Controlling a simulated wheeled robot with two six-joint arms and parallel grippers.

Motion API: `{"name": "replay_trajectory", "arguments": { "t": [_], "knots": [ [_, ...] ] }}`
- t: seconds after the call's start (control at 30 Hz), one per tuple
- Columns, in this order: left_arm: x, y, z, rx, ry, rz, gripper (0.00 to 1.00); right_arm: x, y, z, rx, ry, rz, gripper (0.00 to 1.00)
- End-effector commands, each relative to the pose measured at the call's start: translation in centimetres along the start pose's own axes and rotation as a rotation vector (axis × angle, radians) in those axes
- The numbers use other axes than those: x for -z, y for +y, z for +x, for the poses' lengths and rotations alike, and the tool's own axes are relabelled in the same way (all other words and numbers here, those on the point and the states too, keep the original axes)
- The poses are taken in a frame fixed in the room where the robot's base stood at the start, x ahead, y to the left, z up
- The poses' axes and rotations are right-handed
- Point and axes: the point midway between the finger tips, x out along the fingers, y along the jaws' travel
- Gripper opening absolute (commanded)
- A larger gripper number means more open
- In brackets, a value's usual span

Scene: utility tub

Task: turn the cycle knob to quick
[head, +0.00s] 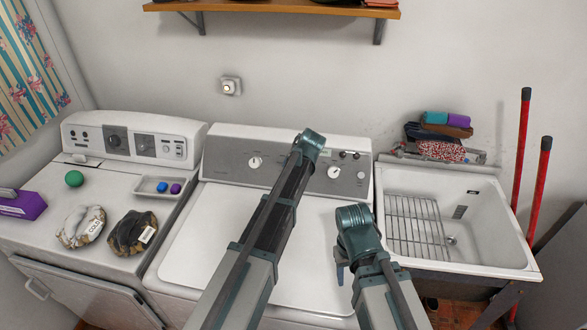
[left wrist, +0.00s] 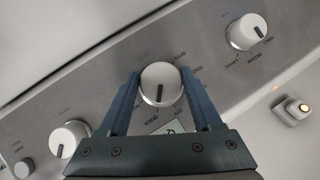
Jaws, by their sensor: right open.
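The washer's control panel (head: 225,155) has white round knobs, one to the left (head: 255,162) and one to the right (head: 334,172) of my left wrist. My left gripper hides the middle knob in the head view. In the left wrist view the middle knob (left wrist: 160,84) sits between the blue fingers of my left gripper (left wrist: 161,74), which press close on both sides. Its dark pointer line points down in that view.
The washer lid (head: 205,240) is otherwise clear. A second machine (head: 110,180) at left carries a green ball (head: 74,179), two wrapped bundles and a small tray. A sink (head: 480,255) stands at right. A shelf (head: 280,8) hangs above.

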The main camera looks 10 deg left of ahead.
Motion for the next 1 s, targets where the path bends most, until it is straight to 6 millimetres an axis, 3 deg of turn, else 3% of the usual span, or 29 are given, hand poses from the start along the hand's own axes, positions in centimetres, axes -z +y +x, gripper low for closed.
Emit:
{"name": "replay_trajectory", "arguments": {
  "t": [0.03,0.13,0.17,0.63,1.0],
  "knots": [
    [-0.1,0.0,0.0,0.000,-0.001,0.000,0.76,0.0,0.0,0.0,0.000,0.000,0.000,0.50],
    [0.0,0.0,0.0,0.000,0.000,-0.001,0.94,0.0,0.0,0.0,0.000,0.000,0.000,0.50],
    [0.0,0.0,0.0,0.000,0.000,-0.001,0.94,0.0,0.0,0.0,0.000,0.000,0.000,0.50],
    [0.1,-0.1,-0.8,0.000,0.002,0.000,0.94,0.0,0.1,-0.7,0.000,0.000,0.000,0.50],
    [0.1,-0.3,-5.9,-0.001,0.002,0.001,0.94,-0.3,0.5,-5.1,0.000,0.000,-0.002,0.50]
  ]
}}
